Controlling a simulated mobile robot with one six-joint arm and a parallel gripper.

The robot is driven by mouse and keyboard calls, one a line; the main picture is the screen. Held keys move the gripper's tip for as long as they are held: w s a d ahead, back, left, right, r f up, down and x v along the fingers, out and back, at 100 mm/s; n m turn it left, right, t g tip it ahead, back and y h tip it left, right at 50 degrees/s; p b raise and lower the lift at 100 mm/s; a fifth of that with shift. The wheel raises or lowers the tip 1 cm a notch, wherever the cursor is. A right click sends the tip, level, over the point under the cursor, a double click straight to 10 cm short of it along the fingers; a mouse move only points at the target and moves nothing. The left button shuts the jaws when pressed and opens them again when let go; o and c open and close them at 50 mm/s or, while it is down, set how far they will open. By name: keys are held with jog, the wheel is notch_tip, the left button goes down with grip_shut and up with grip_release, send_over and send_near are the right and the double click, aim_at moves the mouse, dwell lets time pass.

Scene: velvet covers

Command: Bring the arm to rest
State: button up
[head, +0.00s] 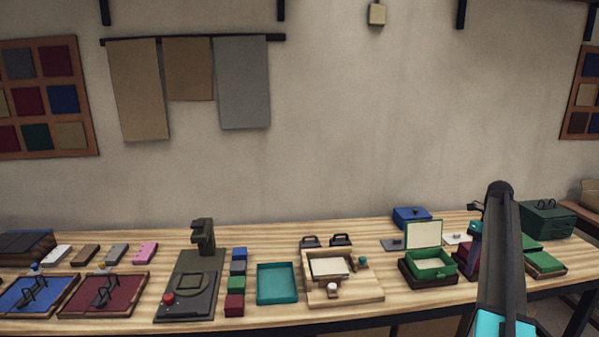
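My arm (501,255) rises at the right of the head view as a dark grey link, with a bright cyan part at its foot. Its rounded top stands against the wall, above the far edge of the table. The link hides part of the table's right side. I cannot make out my gripper's fingers, and whatever lies behind the link is hidden. A small dark piece (475,206) shows just left of the link; I cannot tell what it belongs to.
The wooden table (400,311) holds a dark press (203,265), a teal tray (277,284), a wooden tray (372,291) and an open green box (432,264). Stacked pieces (469,255) stand close left of my arm. A dark green case (547,219) stands to its right.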

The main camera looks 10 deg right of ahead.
jog(key=s+a+f+n+g+b, duration=0.2)
jog(key=a+f+n+g+b, duration=0.15)
jog(key=a+f, duration=2.3)
jog(key=s+a+f+n+g, duration=0.1)
jog(key=s+a+f, duration=0.25)
jog(key=f, duration=0.25)
jog(key=s+a+f+n+g, duration=0.1)
jog(key=s+a+f+n, duration=0.1)
jog(key=a+f, duration=0.25)
jog(key=s+a+f+n+b, duration=0.1)
jog(key=s+a+f+n, duration=0.4)
jog(key=s+n, duration=0.4)
jog(key=s+a+f+n+t+h+b, duration=0.1)
jog(key=s+a+f+n, duration=0.4)
jog(key=s+f+n, duration=0.3)
jog(key=s+a+f+n+h+b, duration=0.1)
jog(key=s+a+f+n, duration=0.4)
jog(key=s+n, duration=0.7)
jog(key=s+f, duration=0.1)
jog(key=s, duration=0.2)
jog(key=shift+s+f+t+b, duration=0.15)
jog(key=shift+s+t+b, duration=0.1)
jog(key=shift+t+b, duration=0.1)
